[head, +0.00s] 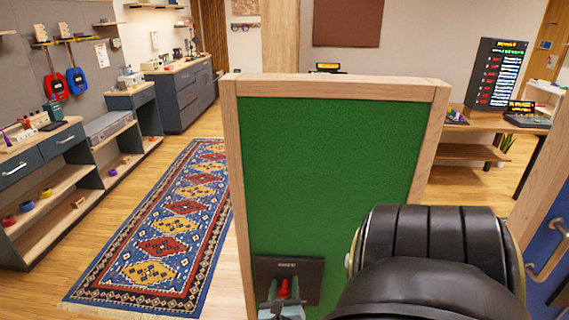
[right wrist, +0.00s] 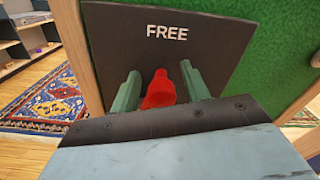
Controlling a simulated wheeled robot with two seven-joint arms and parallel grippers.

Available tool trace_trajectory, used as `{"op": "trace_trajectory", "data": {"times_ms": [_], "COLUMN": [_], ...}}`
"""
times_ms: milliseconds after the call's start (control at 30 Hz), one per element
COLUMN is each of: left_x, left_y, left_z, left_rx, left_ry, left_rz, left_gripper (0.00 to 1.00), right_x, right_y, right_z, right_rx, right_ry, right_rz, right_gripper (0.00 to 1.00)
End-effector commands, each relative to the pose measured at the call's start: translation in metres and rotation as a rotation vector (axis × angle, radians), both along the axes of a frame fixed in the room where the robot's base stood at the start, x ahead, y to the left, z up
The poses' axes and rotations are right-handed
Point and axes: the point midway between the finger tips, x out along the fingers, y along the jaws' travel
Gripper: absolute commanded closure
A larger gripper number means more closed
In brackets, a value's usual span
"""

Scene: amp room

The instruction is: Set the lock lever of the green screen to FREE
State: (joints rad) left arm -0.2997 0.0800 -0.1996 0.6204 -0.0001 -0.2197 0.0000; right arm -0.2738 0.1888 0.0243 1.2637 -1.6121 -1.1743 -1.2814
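The green screen (head: 325,150) stands upright in a wooden frame right in front of me. A dark lock plate (head: 312,272) sits low on its left side; its small label is hard to read in the head view. In the right wrist view the plate (right wrist: 115,38) reads FREE above the red lock lever (right wrist: 160,90). My right gripper (right wrist: 162,88) is at the plate, with one green finger on each side of the lever. It looks open around the lever; whether a finger touches it is unclear. The lever's base is hidden behind the gripper body. My left gripper is out of view.
A patterned rug (head: 165,235) lies on the floor left of the screen. Grey cabinets (head: 60,150) with shelves line the left wall. A wooden desk (head: 475,130) with electronics stands behind at right. A blue panel (head: 545,240) in a wooden frame is close at right.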

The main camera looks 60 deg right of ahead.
Motion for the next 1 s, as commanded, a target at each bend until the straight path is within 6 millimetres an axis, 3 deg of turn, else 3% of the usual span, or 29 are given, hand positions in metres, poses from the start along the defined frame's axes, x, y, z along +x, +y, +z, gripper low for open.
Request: {"op": "trace_trajectory", "data": {"times_ms": [267, 700, 1000], "left_x": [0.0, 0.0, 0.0], "left_y": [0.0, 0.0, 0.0], "left_z": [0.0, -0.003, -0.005], "left_rx": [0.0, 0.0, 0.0], "left_ry": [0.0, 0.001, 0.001], "left_rz": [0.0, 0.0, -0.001], "left_gripper": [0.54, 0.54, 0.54], "right_x": [-0.004, -0.04, -0.05], "right_y": [0.013, 0.099, 0.124], "right_z": [0.0, 0.0, 0.0], "right_rx": [0.001, 0.002, 0.001], "right_ry": [-0.003, 0.0, 0.0], "right_rz": [0.003, 0.0, 0.0], "right_gripper": [0.54, 0.54, 0.54]}}
